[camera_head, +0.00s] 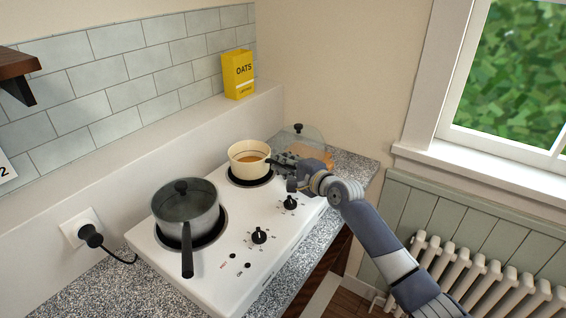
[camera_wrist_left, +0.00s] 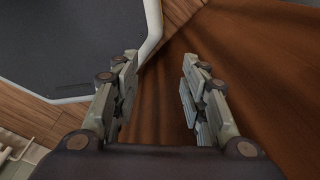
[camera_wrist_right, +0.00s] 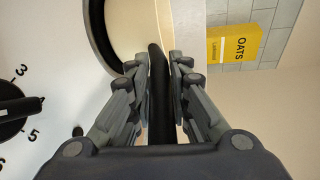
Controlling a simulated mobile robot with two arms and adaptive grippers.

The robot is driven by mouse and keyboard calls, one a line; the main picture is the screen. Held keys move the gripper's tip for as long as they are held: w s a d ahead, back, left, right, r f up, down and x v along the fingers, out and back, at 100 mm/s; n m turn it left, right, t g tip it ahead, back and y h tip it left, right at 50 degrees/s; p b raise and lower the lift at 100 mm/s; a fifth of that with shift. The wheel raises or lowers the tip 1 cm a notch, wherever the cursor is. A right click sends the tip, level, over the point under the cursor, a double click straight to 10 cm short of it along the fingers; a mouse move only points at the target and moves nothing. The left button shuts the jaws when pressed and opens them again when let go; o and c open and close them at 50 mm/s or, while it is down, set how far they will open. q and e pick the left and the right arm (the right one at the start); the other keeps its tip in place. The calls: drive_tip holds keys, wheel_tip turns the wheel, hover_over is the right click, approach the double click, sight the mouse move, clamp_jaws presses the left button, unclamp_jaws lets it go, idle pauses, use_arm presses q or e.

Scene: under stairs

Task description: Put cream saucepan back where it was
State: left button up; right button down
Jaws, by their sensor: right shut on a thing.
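The cream saucepan (camera_head: 248,154) stands upright at the back right burner of the white hob, with brown contents inside. Its cream wall also shows in the right wrist view (camera_wrist_right: 125,25). My right gripper (camera_head: 274,162) is at the saucepan's right side. In the right wrist view my right gripper (camera_wrist_right: 161,85) is shut on the saucepan's black handle (camera_wrist_right: 158,110), with a finger on each side. My left gripper (camera_wrist_left: 158,75) is open and empty in the left wrist view, and is out of the head view.
A lidded grey pot (camera_head: 187,212) stands on the front left burner, its handle pointing forward. A glass lid (camera_head: 300,135) and something orange-brown lie behind my right gripper. A yellow oats box (camera_head: 238,75) stands on the ledge. Control knobs (camera_head: 259,236) line the hob's right side.

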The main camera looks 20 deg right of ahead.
drive_tip(key=shift+r, duration=0.1)
drive_tip(key=c, duration=1.5)
unclamp_jaws()
drive_tip(key=shift+f, duration=0.2)
drive_tip(key=shift+r, duration=0.2)
drive_tip(key=b+v, duration=0.1)
drive_tip(key=v, duration=1.1)
drive_tip(key=shift+s, duration=0.1)
